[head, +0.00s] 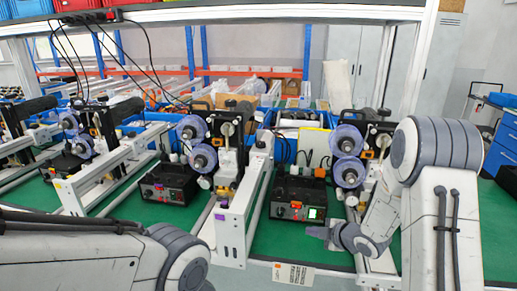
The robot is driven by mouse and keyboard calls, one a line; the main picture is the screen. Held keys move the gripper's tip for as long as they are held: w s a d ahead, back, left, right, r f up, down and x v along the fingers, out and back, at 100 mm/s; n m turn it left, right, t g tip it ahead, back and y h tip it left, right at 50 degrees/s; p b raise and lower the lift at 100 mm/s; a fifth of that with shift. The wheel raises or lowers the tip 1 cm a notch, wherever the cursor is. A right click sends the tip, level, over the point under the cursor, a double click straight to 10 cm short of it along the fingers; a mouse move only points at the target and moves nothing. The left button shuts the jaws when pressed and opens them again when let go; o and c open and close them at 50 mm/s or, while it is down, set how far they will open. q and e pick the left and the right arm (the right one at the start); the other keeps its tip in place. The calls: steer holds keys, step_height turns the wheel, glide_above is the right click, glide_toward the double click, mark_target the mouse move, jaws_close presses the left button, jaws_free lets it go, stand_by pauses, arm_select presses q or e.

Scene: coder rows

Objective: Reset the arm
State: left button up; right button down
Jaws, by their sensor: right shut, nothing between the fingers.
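My right arm (440,150) comes in from the right side and bends down. Its gripper (318,233) is shut and empty, pointing left above the front of the green bench (280,240). It is in front of a black control box (297,198) with a small lit screen; I cannot tell whether they touch. My left arm (110,255) lies across the lower left corner, and its gripper is out of the picture.
Coder machines with clear reels (203,157) and white rails (240,205) stand in rows on the bench. A second black box (168,185) sits left of centre. A shelf beam (250,15) crosses overhead with hanging cables. A blue cabinet (502,150) stands at far right.

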steer(key=s+a+r+m+g+h, duration=0.3)
steer(key=s+a+r+m, duration=0.3)
steer(key=s+a+r, duration=0.35)
steer(key=s+a+r+m+g, duration=0.1)
steer(key=s+a+m+g, duration=0.1)
steer(key=s, duration=1)
steer(key=s+a+r+m+g, duration=0.1)
steer(key=s+a+g, duration=0.3)
steer(key=s, duration=0.9)
steer(key=shift+a+m+g+p, duration=0.45)
steer(key=shift+a+m, duration=0.25)
steer(key=shift+a, duration=0.1)
